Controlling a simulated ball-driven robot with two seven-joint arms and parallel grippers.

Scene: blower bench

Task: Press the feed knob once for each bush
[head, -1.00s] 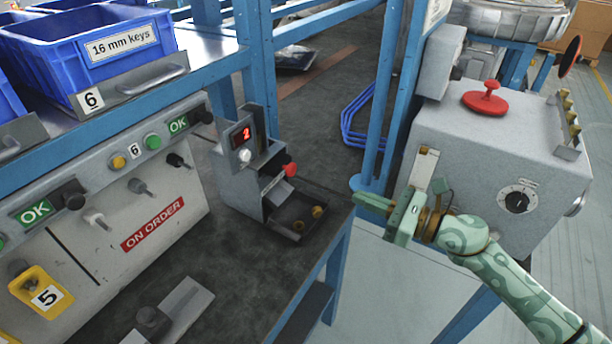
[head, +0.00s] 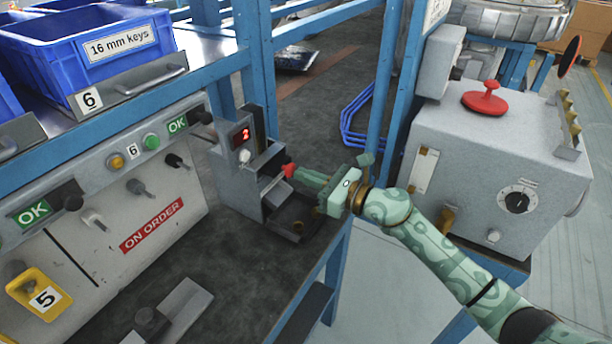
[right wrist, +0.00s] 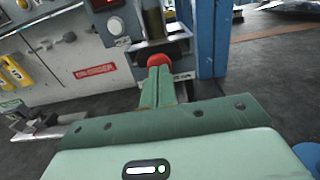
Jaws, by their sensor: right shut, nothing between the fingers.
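The grey feeder (head: 250,185) stands on the dark bench, with a red "2" on its display (head: 241,135) and a white button below it. Its red feed knob (head: 289,171) faces right. My right gripper (head: 299,174) is shut and empty, its fingertips at the knob. In the right wrist view the shut fingers (right wrist: 157,80) end just at the red knob (right wrist: 157,61); I cannot tell whether they press it. My left gripper is not in view.
A grey panel (head: 140,205) with levers and "OK" labels is at left, below a blue bin (head: 90,45). A blue post (head: 380,100) rises behind my right gripper. A grey box with a red mushroom button (head: 485,99) stands at right.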

